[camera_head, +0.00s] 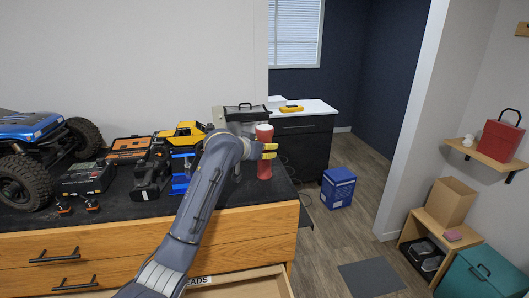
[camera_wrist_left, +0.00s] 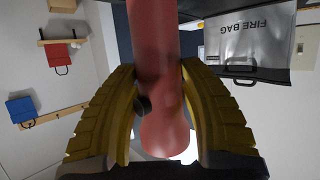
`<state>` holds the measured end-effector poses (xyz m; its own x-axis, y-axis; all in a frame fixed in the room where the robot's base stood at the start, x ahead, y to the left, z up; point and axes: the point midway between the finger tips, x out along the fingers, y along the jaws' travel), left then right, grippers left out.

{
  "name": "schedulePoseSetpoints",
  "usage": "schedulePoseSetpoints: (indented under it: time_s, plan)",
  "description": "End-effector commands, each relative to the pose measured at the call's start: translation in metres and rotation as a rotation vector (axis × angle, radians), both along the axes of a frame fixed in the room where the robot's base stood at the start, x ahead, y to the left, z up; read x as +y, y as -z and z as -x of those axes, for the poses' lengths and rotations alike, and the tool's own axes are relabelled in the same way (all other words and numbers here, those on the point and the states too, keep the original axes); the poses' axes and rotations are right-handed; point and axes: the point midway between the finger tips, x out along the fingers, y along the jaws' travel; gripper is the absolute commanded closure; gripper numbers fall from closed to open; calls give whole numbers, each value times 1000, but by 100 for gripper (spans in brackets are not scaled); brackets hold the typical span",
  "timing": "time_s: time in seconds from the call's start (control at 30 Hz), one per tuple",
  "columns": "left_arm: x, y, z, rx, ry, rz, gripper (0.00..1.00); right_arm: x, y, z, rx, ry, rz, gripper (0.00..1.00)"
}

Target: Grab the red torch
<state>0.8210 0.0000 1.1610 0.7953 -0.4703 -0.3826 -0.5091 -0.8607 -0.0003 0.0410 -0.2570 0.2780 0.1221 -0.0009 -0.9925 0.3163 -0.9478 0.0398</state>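The red torch (camera_head: 264,168) stands upright at the right end of the dark worktop, with its wider head at the top. My left gripper (camera_head: 268,151) is at its upper part, with yellow fingers across it. In the left wrist view the torch (camera_wrist_left: 158,60) lies between the two yellow fingers, which reach its sides and appear closed on it. A dark round button shows on the torch by one finger. I cannot tell whether the torch's base touches the worktop. My right gripper is not in view.
A blue crawler (camera_head: 32,140), an orange-trimmed case (camera_head: 130,149), a yellow model vehicle (camera_head: 181,134) and tools crowd the worktop to the left. A grey fire bag (camera_wrist_left: 247,40) is behind the torch. An open drawer (camera_head: 245,288) juts out below.

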Motion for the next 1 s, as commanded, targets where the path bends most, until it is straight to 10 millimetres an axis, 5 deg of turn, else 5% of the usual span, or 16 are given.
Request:
schedulePoseSetpoints:
  time_s: [0.2,0.57,0.77,1.0]
  plan:
    - [0,0,0,0,0,0,96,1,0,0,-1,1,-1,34]
    - [0,-4,0,-1,0,1,97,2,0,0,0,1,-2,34]
    - [0,-21,0,-2,1,2,97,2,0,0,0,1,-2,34]
    - [0,-66,0,-5,0,1,97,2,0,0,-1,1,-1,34]
